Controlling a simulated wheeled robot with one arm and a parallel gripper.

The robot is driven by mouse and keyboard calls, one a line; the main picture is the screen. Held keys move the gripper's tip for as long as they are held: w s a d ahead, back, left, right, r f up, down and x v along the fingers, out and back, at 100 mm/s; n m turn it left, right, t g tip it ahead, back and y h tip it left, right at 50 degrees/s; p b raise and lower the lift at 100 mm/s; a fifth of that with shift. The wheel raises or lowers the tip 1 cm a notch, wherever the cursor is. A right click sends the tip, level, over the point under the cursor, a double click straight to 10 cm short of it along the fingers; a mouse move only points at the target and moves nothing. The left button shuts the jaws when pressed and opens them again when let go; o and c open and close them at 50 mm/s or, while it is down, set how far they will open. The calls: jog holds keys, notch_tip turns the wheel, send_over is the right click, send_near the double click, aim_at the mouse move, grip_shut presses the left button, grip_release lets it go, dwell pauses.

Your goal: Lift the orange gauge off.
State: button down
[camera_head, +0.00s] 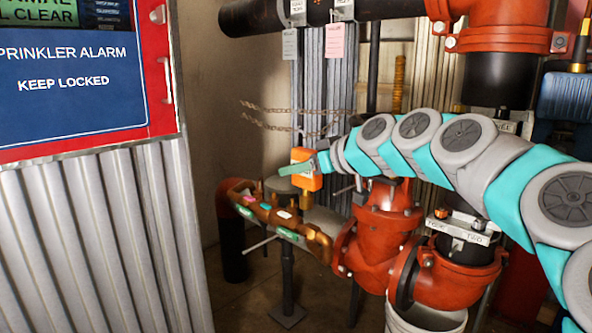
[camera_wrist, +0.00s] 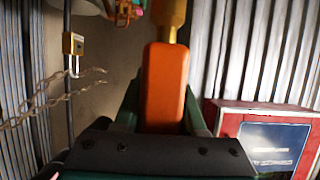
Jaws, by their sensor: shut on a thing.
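The orange gauge (camera_head: 308,182) is a small orange block, upright above the right part of the brass manifold (camera_head: 318,243) in the head view. My gripper (camera_head: 299,168) reaches in from the right with its green fingers at the gauge. In the wrist view the gauge (camera_wrist: 165,85) stands between the two dark green fingers of my gripper (camera_wrist: 164,112), which is shut on it. A brass stem (camera_wrist: 166,24) joins the gauge's far end there. The gauge's face is not visible, and I cannot tell whether its lower end is free of the manifold.
Red pipe flanges (camera_head: 385,215) stand just right of the manifold. Chains (camera_head: 290,109) hang behind; a brass padlock (camera_wrist: 73,44) shows in the wrist view. A red-framed alarm sign (camera_head: 70,85) and corrugated panel (camera_head: 95,235) fill the left. A white bucket (camera_head: 425,321) stands below the pipes.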

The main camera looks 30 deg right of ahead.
aim_at(304, 179)
jog(key=shift+s+a+r+b, duration=0.1)
jog(key=shift+s+a+b, duration=0.45)
jog(key=shift+s, duration=0.7)
jog(key=shift+s+a+r+b, duration=0.1)
jog(key=shift+s+a+b, duration=0.15)
jog(key=shift+s+b, duration=0.8)
jog(key=shift+s+a+b, duration=0.4)
jog(key=shift+s, duration=1.05)
